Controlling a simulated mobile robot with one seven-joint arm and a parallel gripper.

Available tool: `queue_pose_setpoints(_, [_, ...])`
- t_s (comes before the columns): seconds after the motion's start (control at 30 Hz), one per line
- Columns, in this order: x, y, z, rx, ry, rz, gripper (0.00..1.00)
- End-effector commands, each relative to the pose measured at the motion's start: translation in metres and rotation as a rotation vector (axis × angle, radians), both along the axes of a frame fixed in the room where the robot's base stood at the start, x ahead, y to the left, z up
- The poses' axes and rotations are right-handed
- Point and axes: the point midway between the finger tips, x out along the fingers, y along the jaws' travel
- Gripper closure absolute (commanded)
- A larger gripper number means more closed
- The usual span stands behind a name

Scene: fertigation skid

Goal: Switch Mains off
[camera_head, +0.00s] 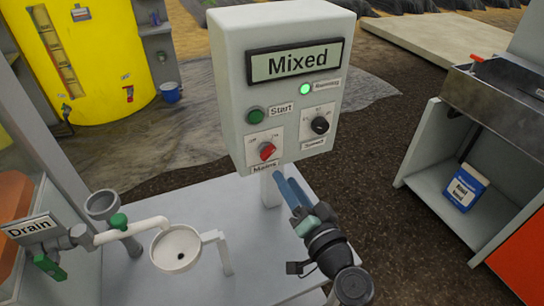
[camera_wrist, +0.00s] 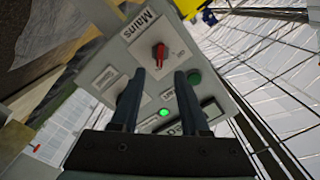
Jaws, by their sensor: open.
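The red Mains knob (camera_head: 267,151) is at the lower left of the light grey control box (camera_head: 230,90). Its handle appears to point up and right, toward the right-hand mark; the small marks are hard to read. My gripper (camera_head: 287,180) is open and empty, just below and in front of the box's lower edge. In the wrist view the red knob (camera_wrist: 159,53) lies just beyond my two fingertips (camera_wrist: 160,73), roughly centred between them. The fingers look apart from the knob. The display reads Mixed (camera_head: 296,62), and the green Running lamp (camera_head: 305,88) is lit.
A green Start button (camera_head: 256,114) sits above the Mains knob, and a black Speed knob (camera_head: 320,125) is to its right. A steel trough (camera_head: 500,90) stands at the right.

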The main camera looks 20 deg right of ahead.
Motion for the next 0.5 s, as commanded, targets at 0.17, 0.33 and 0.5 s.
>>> queue_pose_setpoints(0.17, [0.039, 0.002, 0.002, 0.0, -0.001, 0.003, 0.55])
queue_pose_setpoints(0.33, [0.065, 0.003, 0.001, 0.0, -0.001, 0.001, 0.55])
queue_pose_setpoints(0.5, [0.078, 0.003, 0.0, 0.0, 0.0, 0.001, 0.55])
